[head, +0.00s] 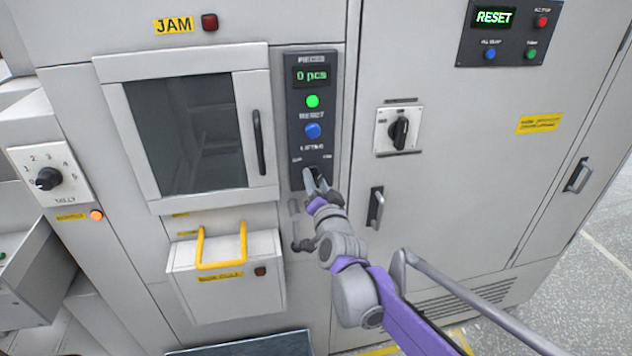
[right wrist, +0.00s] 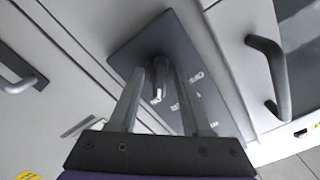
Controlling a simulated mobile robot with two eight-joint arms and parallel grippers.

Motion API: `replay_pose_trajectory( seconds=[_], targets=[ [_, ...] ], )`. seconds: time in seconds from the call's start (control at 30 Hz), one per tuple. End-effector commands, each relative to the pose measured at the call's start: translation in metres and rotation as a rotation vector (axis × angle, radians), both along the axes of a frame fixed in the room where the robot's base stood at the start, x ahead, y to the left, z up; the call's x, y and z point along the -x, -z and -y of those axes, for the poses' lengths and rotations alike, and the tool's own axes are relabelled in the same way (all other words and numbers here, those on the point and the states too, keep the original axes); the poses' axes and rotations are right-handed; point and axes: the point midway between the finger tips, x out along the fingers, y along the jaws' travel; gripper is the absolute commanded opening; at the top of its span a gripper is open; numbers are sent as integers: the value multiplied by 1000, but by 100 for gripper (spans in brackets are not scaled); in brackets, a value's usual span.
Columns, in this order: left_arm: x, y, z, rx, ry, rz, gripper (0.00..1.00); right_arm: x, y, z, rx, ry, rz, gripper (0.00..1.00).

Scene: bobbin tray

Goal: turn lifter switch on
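The lifter switch is a dark rotary knob with a pale mark on its end, seen in the right wrist view (right wrist: 157,88). It is at the bottom of the dark control panel (head: 298,132), under the "LIFTER" label. In the head view my right gripper (head: 314,181) covers most of it. In the right wrist view the two fingers of this gripper (right wrist: 160,85) are apart, one on each side of the knob, with a gap visible beside it. I cannot tell whether a finger touches it. The knob's exact angle is unclear. My left gripper is not in view.
The panel also has a "0 pcs" display (head: 312,75), a green button (head: 313,101) and a blue button (head: 313,130). A windowed door with a dark handle (head: 258,142) is to the left. Another rotary switch (head: 399,131) and a door handle (head: 375,207) are to the right.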

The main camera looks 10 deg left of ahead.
Motion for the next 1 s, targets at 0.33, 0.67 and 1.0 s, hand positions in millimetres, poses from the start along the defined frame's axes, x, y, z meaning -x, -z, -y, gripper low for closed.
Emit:
replay_pose_trajectory(
  seconds=[0.33,0.67,1.0],
  targets=[
    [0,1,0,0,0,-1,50,3,0,1,1,0,0,50],
    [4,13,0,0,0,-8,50,54,2,22,-1,-1,-1,50],
    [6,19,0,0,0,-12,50,96,0,40,1,0,0,50]
  ],
)
